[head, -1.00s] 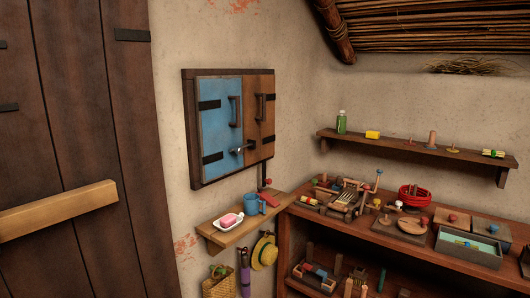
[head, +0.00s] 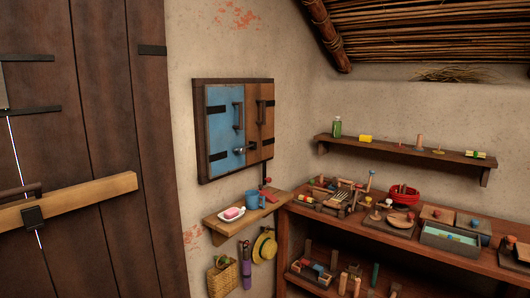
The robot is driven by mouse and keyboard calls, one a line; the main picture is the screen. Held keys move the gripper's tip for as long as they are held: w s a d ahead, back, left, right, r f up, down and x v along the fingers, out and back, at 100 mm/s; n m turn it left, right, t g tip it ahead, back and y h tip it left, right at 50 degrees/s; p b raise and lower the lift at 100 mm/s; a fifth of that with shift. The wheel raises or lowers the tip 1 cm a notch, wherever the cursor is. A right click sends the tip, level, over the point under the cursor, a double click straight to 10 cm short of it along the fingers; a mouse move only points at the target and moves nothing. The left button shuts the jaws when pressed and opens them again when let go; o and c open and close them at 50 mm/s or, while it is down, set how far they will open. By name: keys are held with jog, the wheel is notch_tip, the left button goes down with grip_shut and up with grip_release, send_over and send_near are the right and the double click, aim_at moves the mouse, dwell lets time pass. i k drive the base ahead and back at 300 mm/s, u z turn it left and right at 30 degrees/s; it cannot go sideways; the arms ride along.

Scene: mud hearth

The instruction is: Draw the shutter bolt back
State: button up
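The shutter (head: 222,128) is on the wall left of the corner, in a dark wooden frame. It has a blue left leaf and a brown right leaf (head: 257,125), each with a dark upright handle. Both leaves look closed. The bolt (head: 241,150) is a small metal piece low on the shutter, by the seam between the leaves. It is too small to tell how far it reaches across. My gripper is not in the head view.
A small wall shelf (head: 217,229) below the shutter holds a soap dish (head: 232,214) and a blue mug (head: 252,197). A hat (head: 264,246) and basket (head: 222,276) hang beneath. A crowded workbench (head: 400,237) stands right. A barred plank door (head: 105,130) is at left.

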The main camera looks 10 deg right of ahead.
aim_at(241, 150)
jog(key=u, duration=0.15)
jog(key=i, duration=0.85)
jog(key=u, duration=4.8)
jog(key=i, duration=0.15)
jog(key=z, duration=3)
